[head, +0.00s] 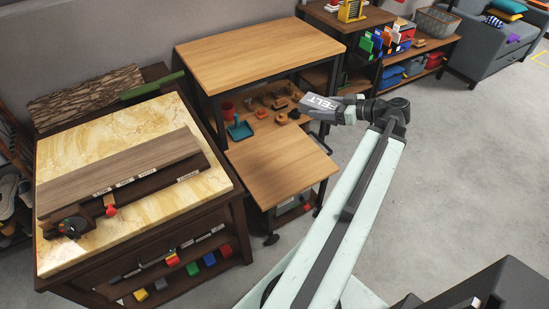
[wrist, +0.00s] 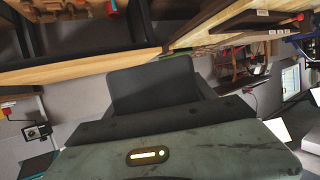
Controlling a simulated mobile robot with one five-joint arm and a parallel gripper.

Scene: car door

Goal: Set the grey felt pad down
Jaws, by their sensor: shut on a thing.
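The grey felt pad (head: 318,104), with a white label reading FELT, is held out at the end of my arm in the head view. My gripper (head: 340,108) is shut on it, and its fingertips are partly hidden by the pad. The pad appears in the air, just right of the two-level wooden bench (head: 215,75) as seen in the picture. In the wrist view a dark grey flat panel (wrist: 153,86) stands in front of the gripper body; I cannot tell whether it is the pad or a finger.
The bench's lower top (head: 282,165) is bare; its middle shelf (head: 265,122) holds a teal dustpan and several small items. A marble-topped table (head: 150,120) with a wooden board stands left. Shelves with coloured bins (head: 395,75) and a grey sofa (head: 482,45) stand behind. Floor is clear right.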

